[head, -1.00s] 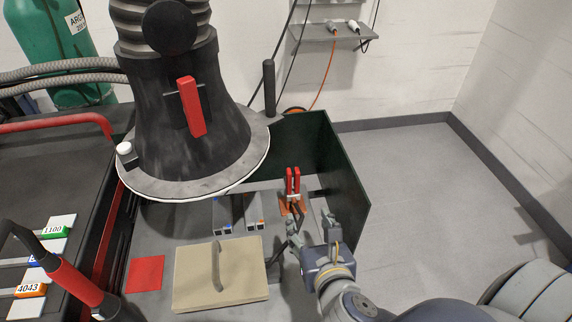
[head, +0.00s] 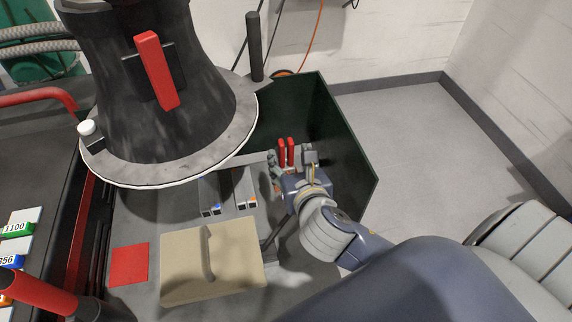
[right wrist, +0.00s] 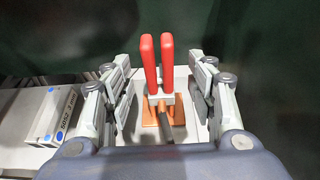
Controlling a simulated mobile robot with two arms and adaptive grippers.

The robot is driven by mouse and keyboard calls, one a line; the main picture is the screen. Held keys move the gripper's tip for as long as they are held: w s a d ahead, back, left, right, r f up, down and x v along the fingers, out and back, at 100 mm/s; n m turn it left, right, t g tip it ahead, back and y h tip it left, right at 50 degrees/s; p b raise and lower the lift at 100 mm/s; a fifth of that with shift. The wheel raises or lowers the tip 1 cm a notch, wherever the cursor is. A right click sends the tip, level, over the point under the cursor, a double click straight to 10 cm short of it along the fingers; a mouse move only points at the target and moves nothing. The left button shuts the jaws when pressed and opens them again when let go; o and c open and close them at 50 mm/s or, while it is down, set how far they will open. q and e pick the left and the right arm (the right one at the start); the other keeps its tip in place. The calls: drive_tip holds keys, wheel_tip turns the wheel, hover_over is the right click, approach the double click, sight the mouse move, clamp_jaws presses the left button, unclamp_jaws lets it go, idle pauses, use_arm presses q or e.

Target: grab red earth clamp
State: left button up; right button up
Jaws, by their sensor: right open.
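The red earth clamp (head: 287,152) stands at the back right of the bench, near the dark green screen. In the right wrist view the clamp (right wrist: 158,62) shows two upright red handles above an orange base plate (right wrist: 176,112). My right gripper (head: 292,160) is open, with one finger on each side of the clamp. In the right wrist view the open fingers of the right gripper (right wrist: 160,85) show a gap to the handles on both sides. In the head view the gripper hides the clamp's lower part. My left gripper is out of view.
A dark green screen (head: 345,150) stands close behind and right of the clamp. A large black extraction hood (head: 165,110) overhangs the bench at left. A beige board with a handle (head: 225,265), a red square (head: 129,265) and small metal blocks (head: 245,190) lie nearby.

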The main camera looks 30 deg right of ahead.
sight(287, 154)
drive_tip(key=x, duration=0.4)
drive_tip(key=shift+w+f, duration=0.1)
drive_tip(key=shift+w, duration=0.1)
drive_tip(key=shift+s, duration=0.1)
drive_tip(key=shift+c, duration=0.8)
clamp_jaws()
drive_tip(key=shift+r, duration=0.2)
